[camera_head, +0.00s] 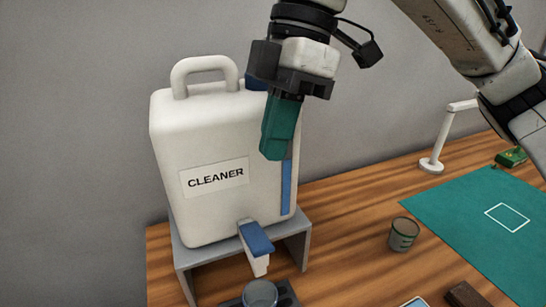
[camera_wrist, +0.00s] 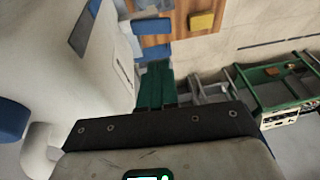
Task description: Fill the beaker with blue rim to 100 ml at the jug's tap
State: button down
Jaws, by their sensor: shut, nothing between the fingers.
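The white jug (camera_head: 215,135) labelled CLEANER stands on a grey stand (camera_head: 190,255), with its tap's blue lever (camera_head: 256,238) at the front. A clear beaker (camera_head: 260,293) with a bluish rim is below the tap, partly cut off by the lower frame edge; its fill level cannot be read. My gripper (camera_head: 275,155) has teal fingers, shut and empty, pointing down in front of the jug's upper right side, above the tap. In the wrist view the fingers (camera_wrist: 156,88) are together, and the jug (camera_wrist: 75,60) is at left.
A white lamp-like stand (camera_head: 432,163) is behind. A brown block (camera_head: 466,294) lies in front. A green-framed cart (camera_wrist: 280,95) shows in the wrist view.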

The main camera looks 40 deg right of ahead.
send_near(260, 244)
jog(key=x, duration=0.5)
jog(key=shift+w+a+b, duration=0.1)
jog(key=shift+w+b, duration=0.1)
jog(key=shift+b, duration=0.15)
jog(key=shift+s+a+f, duration=0.1)
jog(key=shift+s+f, duration=0.1)
jog(key=shift+f, duration=0.45)
